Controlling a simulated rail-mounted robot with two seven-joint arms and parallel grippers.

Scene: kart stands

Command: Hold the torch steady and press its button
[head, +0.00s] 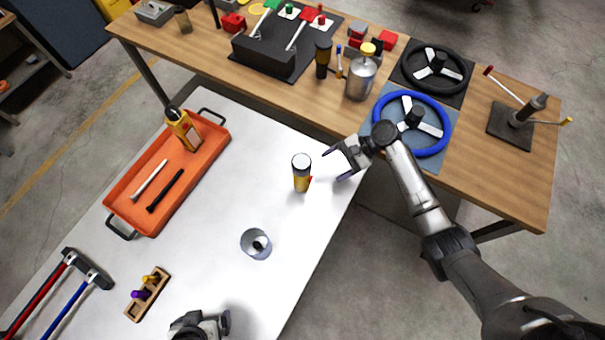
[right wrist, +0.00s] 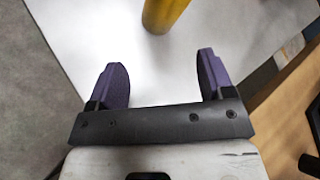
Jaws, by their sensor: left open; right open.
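The torch (head: 302,174) stands upright on the white table, with a yellow body, a dark upper band and a pale round top. A small red part (head: 310,179), possibly its button, shows on its right side. My right gripper (head: 333,166) is open and empty just right of the torch, apart from it, with its fingers pointing at it. In the right wrist view, the torch's yellow body (right wrist: 163,12) shows at the top, beyond and between the open fingers (right wrist: 162,66). My left gripper (head: 205,324) is open at the bottom edge, partly cut off and far from the torch.
A grey funnel-like cup (head: 256,244) stands in front of the torch. An orange tray (head: 119,205) with a yellow bottle (head: 184,130) and two sticks lies left. A small wooden rack (head: 148,294) and hammers (head: 68,290) lie front left. A wooden bench (head: 500,185) with steering wheels is behind.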

